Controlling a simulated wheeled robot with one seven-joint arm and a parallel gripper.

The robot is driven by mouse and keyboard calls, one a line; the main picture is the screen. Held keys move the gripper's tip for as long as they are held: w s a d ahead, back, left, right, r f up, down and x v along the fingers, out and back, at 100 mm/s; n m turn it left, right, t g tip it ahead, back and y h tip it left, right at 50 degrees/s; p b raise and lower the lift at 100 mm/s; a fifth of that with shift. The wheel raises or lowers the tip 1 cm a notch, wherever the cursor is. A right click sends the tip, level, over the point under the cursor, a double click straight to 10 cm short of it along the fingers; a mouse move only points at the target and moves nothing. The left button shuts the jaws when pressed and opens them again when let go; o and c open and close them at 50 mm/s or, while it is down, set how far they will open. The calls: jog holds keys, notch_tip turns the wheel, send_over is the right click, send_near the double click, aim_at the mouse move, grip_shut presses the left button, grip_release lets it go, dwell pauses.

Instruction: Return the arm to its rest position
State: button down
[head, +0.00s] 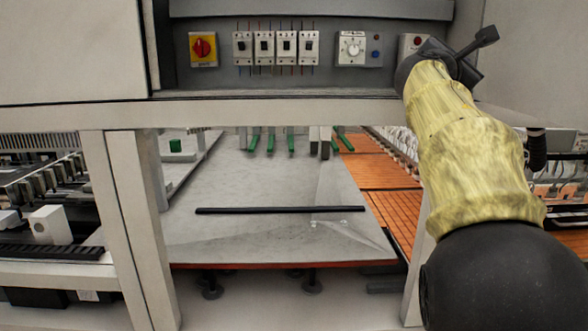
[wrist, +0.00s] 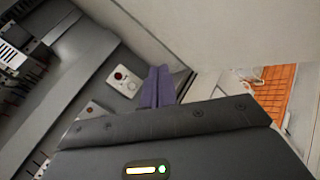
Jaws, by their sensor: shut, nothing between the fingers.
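My arm (head: 465,150), in a yellow cover with a black joint at the bottom, rises on the right side of the head view. Its upper end is in front of the right part of the grey control panel. My gripper (wrist: 158,72) shows in the wrist view as two dark purple fingers side by side, shut with nothing between them. Beyond the fingertips are the pale panel wall and a white switch box (wrist: 123,82) with a red button. In the head view the dark wrist parts at the arm's end are small, and the fingers cannot be made out clearly there.
The control panel holds a red-and-yellow switch (head: 203,48), several white breakers and a dial box (head: 351,48). A beam (head: 270,112) and post (head: 140,220) frame a grey table (head: 240,180) with a black bar (head: 280,210) on it. Orange slats (head: 378,165) lie right of the table.

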jog(key=s+a+f+m+g+y, duration=0.1)
jog(key=a+f+m+g+y, duration=0.15)
jog(key=f, duration=0.95)
jog(key=s+a+f+m+g+y, duration=0.1)
jog(key=f+m+y, duration=0.2)
jog(key=f, duration=0.8)
jog(key=s+a+f+m+g+y, duration=0.2)
jog(key=f+m+y, duration=0.1)
jog(key=f, duration=0.9)
jog(key=s+a+f+m+g+y, duration=0.2)
jog(key=s+a+f+m, duration=0.3)
jog(key=s+f, duration=0.6)
jog(key=s+a+f+m+g+y, duration=0.3)
jog(key=s+a+f+m, duration=0.3)
jog(key=s+f, duration=0.5)
jog(key=shift+g, duration=0.65)
jog(key=shift+w+a+m, duration=0.1)
jog(key=shift+m, duration=0.15)
